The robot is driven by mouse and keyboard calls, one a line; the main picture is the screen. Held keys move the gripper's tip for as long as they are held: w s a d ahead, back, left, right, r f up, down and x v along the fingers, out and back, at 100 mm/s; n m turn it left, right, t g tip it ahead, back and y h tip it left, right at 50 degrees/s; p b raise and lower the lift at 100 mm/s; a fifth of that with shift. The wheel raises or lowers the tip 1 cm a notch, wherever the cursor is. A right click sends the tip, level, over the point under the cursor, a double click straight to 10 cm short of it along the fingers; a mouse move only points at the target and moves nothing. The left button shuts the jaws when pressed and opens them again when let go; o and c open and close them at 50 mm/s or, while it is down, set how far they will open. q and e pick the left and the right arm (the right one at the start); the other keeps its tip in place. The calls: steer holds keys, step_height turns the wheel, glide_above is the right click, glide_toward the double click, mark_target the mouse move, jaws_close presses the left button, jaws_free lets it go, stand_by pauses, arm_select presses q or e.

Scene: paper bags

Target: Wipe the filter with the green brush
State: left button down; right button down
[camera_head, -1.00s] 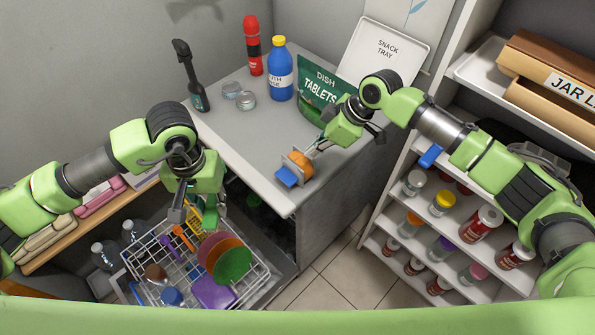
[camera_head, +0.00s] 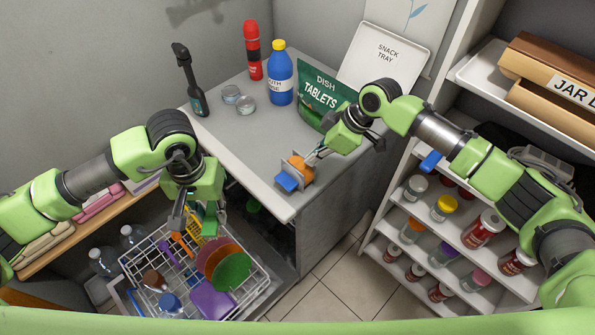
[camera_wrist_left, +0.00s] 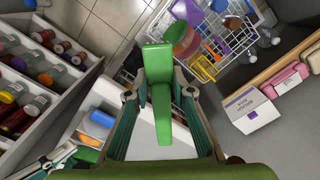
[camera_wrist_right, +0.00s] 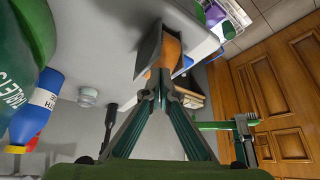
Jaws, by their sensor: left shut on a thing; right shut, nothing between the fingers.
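My left gripper (camera_head: 193,215) is shut on the green brush (camera_wrist_left: 160,85), which sticks out past its fingertips in the left wrist view. In the head view the green brush (camera_head: 211,220) hangs below this gripper, above the wire rack's far edge. My right gripper (camera_head: 315,158) is shut and empty at the orange piece (camera_head: 298,166) on the counter corner. In the right wrist view its fingertips (camera_wrist_right: 163,88) are close to the orange piece (camera_wrist_right: 170,50) and a grey plate beside it. I cannot tell which thing is the filter.
The pulled-out wire rack (camera_head: 253,295) holds orange, green and purple dishes. The grey counter (camera_head: 225,135) bears a blue bottle (camera_head: 280,80), a green tablets bag (camera_head: 325,100) and small tins. A jar shelf (camera_head: 400,205) stands right. Tiled floor (camera_head: 340,285) is free between.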

arm_select(q)
steer(key=shift+f+b, duration=0.3)
arm_select(e)
steer(key=shift+f, duration=0.55)
stand_by(0.3)
arm_select(q)
steer(key=shift+r, duration=0.1)
